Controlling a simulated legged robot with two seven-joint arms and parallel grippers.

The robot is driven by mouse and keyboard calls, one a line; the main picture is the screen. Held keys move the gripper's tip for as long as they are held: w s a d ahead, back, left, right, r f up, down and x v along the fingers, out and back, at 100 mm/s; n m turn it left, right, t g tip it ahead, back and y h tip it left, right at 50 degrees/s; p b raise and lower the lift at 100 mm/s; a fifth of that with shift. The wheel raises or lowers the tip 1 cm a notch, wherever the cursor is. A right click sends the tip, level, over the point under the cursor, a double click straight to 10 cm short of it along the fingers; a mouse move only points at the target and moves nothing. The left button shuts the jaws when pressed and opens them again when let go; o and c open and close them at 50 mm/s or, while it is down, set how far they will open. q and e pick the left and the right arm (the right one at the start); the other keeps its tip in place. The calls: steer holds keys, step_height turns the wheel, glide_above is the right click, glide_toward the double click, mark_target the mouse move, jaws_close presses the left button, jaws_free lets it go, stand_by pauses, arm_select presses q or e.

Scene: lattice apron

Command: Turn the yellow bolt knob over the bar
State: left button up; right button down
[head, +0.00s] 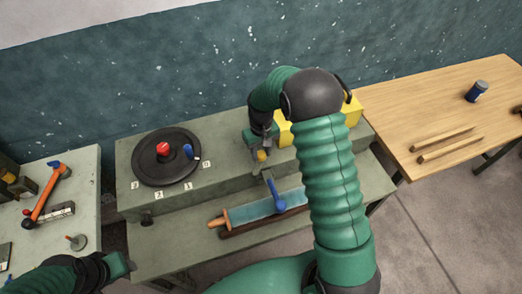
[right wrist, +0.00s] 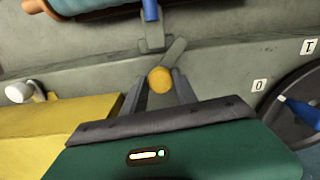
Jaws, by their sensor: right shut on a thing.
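The yellow bolt knob (right wrist: 160,80) is round and sits between the two grey fingers of my right gripper (right wrist: 161,92) in the right wrist view. The gripper is shut on it. In the head view my right gripper (head: 260,150) is at the front edge of the green bench's raised part, and a bit of yellow knob shows there. A short grey bar (right wrist: 174,50) runs slantwise just beyond the knob, near a grey bracket (right wrist: 154,38). Whether the knob touches the bar is unclear. My left gripper (head: 118,266) is low at the left; its jaw gap cannot be made out.
A blue handle (head: 277,194) hangs in front of the bench over a teal roller with orange ends (head: 220,220). A black dial (head: 152,168) with red and blue knobs is left. Yellow blocks (head: 352,110) stand behind my right arm. A wooden table (head: 400,100) is right.

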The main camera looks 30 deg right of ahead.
mark_target(260, 153)
steer(key=n, duration=0.2)
steer(key=n+p, duration=0.1)
steer(key=shift+w+d+r+n, duration=0.1)
steer(key=shift+w+r+n, duration=0.2)
steer(key=shift+n, duration=0.1)
steer(key=shift+f+n+p, duration=0.1)
steer(key=shift+n+p, duration=0.5)
steer(key=shift+n, duration=1.2)
steer(key=c, duration=1.3)
jaws_free()
steer(key=o, duration=0.3)
steer(key=shift+f, duration=0.2)
steer(key=shift+o, duration=0.2)
steer(key=shift+s, duration=0.1)
step_height(260, 153, up, 17)
steer(key=b, duration=0.1)
steer(key=shift+f, duration=0.15)
